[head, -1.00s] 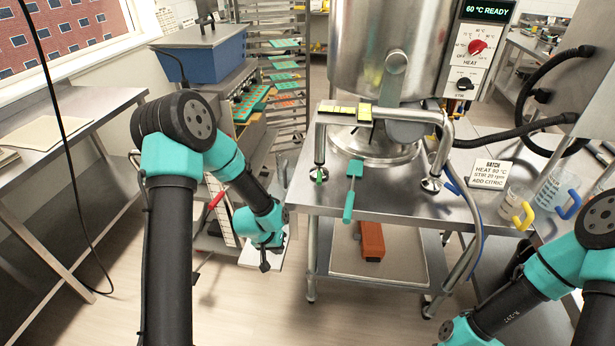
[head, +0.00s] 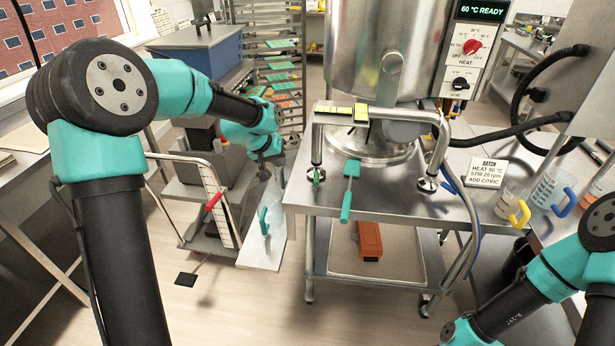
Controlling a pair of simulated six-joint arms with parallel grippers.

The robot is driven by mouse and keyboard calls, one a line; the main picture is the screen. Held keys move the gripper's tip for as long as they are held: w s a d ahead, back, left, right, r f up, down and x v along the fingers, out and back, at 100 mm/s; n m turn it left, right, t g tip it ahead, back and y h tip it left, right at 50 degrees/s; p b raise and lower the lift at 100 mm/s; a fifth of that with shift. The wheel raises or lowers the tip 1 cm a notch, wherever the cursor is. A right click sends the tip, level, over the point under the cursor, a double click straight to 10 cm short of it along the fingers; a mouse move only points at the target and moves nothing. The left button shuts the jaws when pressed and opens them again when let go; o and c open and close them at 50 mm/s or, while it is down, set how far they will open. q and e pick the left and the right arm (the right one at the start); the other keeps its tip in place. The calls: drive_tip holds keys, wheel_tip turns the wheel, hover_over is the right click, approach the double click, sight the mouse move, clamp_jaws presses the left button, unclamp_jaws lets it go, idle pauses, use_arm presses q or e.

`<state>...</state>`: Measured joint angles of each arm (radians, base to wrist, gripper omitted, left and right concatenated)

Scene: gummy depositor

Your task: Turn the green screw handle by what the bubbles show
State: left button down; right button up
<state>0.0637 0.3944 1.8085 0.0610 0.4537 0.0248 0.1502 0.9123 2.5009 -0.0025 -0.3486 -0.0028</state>
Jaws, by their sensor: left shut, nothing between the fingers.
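A small green handle (head: 317,176) sits at the left foot of the metal frame on the steel table. A larger teal-green lever (head: 347,200) hangs over the table's front edge. Two yellow bubble levels lie on the frame's top bar, one along it (head: 334,110) and one across it (head: 361,113). Their bubbles are too small to read. My left gripper (head: 266,172) is shut and empty, left of the table's left edge and apart from the small green handle. My right arm enters at lower right; its gripper is out of view.
The steel kettle (head: 375,50) stands behind the frame. A blue handle (head: 450,186) is near the right foot. A cart with a red handle (head: 214,200) stands below left. Jugs (head: 520,213) stand at right. The table's front strip is mostly clear.

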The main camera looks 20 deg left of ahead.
sight(318, 180)
use_arm(q)
drive_tip(key=shift+f, duration=0.1)
drive_tip(key=x, duration=1)
drive_tip(key=shift+f, duration=0.2)
drive_tip(key=shift+w+d+f, duration=0.1)
drive_tip(key=shift+w+d, duration=0.1)
drive_tip(key=shift+d, duration=0.4)
drive_tip(key=shift+w+d, duration=0.15)
drive_tip(key=shift+d, duration=0.5)
drive_tip(key=shift+w+d+f, duration=0.1)
drive_tip(key=shift+w+d, duration=0.1)
drive_tip(key=shift+d, duration=0.35)
drive_tip(key=shift+d, duration=0.15)
drive_tip(key=shift+w+d, duration=0.2)
drive_tip(key=shift+d, duration=1.15)
drive_tip(key=shift+w+d, duration=0.3)
drive_tip(key=shift+d, duration=0.25)
drive_tip(key=shift+w+d, duration=0.25)
drive_tip(key=shift+d, duration=0.3)
